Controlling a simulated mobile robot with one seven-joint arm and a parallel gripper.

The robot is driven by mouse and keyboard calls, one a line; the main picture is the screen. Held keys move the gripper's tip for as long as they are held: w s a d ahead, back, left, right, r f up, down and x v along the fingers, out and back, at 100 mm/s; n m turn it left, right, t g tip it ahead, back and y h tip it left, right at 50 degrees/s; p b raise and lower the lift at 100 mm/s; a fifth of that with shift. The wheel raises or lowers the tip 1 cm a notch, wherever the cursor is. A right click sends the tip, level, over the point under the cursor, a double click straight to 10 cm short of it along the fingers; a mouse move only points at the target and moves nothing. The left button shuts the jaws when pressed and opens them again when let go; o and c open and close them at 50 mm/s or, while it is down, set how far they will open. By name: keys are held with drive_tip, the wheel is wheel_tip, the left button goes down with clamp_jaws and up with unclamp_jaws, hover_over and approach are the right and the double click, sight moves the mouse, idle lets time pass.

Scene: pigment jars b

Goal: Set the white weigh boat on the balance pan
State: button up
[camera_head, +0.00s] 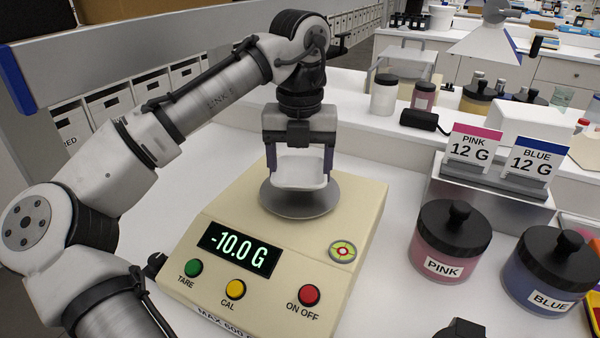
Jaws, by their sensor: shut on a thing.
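The white weigh boat (300,173) is between the fingers of my gripper (299,165), which is shut on it. Both are over the round grey balance pan (299,203). The boat's underside looks very close to the pan; I cannot tell whether it touches. The boat looks level. The fingers cover the boat's left and right sides.
A pink jar (450,255) and a blue jar (548,280), both lidded, stand right of the balance. Behind them are PINK 12 G (470,148) and BLUE 12 G (537,160) cards on a stand. A black cylinder (424,121) lies at the back.

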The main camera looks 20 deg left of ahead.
sight(300, 180)
drive_tip(key=shift+f, duration=0.75)
drive_tip(key=shift+f, duration=0.1)
drive_tip(key=o, duration=0.9)
drive_tip(key=shift+o, duration=0.2)
wheel_tip(300, 180, up, 12)
drive_tip(key=p, duration=0.1)
drive_tip(key=shift+p, duration=0.4)
